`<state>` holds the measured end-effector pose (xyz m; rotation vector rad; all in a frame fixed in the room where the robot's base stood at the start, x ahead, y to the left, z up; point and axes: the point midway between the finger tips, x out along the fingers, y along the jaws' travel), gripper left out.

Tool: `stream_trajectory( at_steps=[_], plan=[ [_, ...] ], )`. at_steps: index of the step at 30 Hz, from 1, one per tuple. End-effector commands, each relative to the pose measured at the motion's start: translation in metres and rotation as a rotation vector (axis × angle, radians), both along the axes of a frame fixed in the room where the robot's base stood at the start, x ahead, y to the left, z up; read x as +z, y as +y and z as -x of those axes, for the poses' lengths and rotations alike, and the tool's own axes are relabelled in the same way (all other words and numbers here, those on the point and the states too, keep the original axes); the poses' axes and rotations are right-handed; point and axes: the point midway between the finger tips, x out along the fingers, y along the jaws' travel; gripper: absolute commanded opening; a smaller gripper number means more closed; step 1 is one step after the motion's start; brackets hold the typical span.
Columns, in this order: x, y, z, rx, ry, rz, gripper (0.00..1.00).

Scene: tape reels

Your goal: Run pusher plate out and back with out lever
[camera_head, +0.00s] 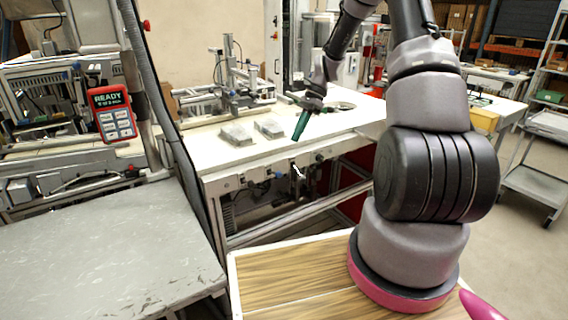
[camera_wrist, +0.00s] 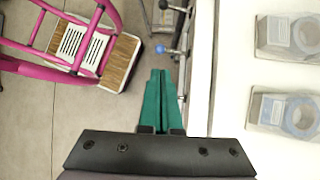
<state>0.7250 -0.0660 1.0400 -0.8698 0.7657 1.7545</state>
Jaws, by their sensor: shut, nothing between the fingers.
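My gripper (camera_head: 297,138) is shut and empty, its green fingers pointing down by the front edge of the white table (camera_head: 340,122). In the wrist view the closed fingertips (camera_wrist: 160,72) are beside the table's front edge, close to the small levers on its front panel. One lever has a blue knob (camera_wrist: 160,48); another has a dark knob (camera_wrist: 164,5). In the head view a pale lever (camera_head: 297,171) stands out from the panel below the fingers. I cannot tell which is the out lever. The pusher plate cannot be made out.
Two clear boxes with reels (camera_head: 236,134) (camera_head: 270,127) lie on the table. A metal fixture (camera_head: 235,88) stands behind them. A red pad reading READY (camera_head: 111,114) hangs at left. A grey bench (camera_head: 100,250) fills the lower left.

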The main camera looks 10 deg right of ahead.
Motion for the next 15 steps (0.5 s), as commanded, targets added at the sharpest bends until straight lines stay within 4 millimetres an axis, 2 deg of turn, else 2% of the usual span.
stream_trajectory(
  at_steps=[9, 15],
  plan=[
    [-0.057, 0.034, 0.018, 0.002, 0.004, -0.002, 0.00],
    [-0.079, 0.047, 0.024, 0.000, 0.001, -0.001, 0.00]
  ],
)
